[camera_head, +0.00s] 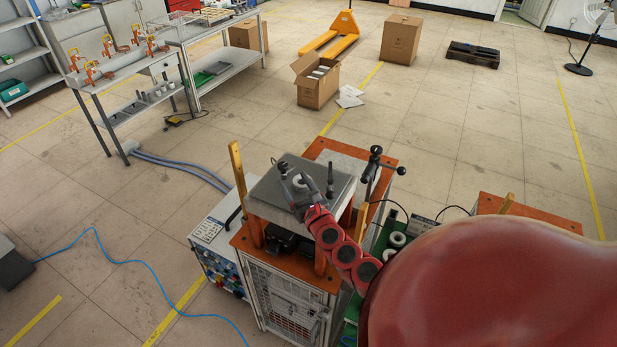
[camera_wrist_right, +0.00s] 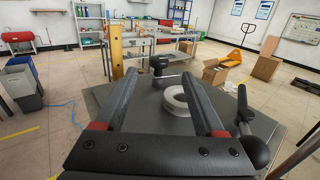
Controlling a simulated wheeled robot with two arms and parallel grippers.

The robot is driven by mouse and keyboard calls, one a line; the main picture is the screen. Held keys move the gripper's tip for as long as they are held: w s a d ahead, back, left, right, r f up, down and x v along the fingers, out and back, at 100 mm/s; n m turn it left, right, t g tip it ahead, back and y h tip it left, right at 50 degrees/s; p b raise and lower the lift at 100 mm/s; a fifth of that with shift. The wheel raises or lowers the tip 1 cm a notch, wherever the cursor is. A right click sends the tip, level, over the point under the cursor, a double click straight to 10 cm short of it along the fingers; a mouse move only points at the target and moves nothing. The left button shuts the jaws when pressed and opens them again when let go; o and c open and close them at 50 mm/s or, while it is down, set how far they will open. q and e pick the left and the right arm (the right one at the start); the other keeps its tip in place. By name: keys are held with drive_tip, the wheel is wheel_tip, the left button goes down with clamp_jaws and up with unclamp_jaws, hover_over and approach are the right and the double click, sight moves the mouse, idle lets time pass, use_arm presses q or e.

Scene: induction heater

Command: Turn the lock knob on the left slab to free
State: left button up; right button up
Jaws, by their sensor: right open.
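The left slab (camera_head: 262,203) is a grey metal plate on top of an orange-framed machine; it also shows in the right wrist view (camera_wrist_right: 98,99). A dark knob (camera_head: 282,167) stands at its far left edge; in the right wrist view a black knob (camera_wrist_right: 158,63) with a short bar is just beyond the fingertips. A white ring (camera_wrist_right: 178,101) lies on the slab, seen between the fingers. A black lever with a ball end (camera_wrist_right: 253,150) stands at the slab's right side. My right gripper (camera_head: 296,182) is open above the slab, with nothing held. My left gripper is not in view.
A black T-handled post (camera_head: 374,163) stands right of the slab on an orange top. An upright wooden post (camera_head: 237,168) rises at the slab's left. A control box (camera_head: 214,232) is beside the machine. My red arm hides much of the right.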

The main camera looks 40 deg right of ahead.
drive_tip(key=v, duration=0.9)
drive_tip(key=shift+a, duration=0.1)
drive_tip(key=shift+c, duration=0.2)
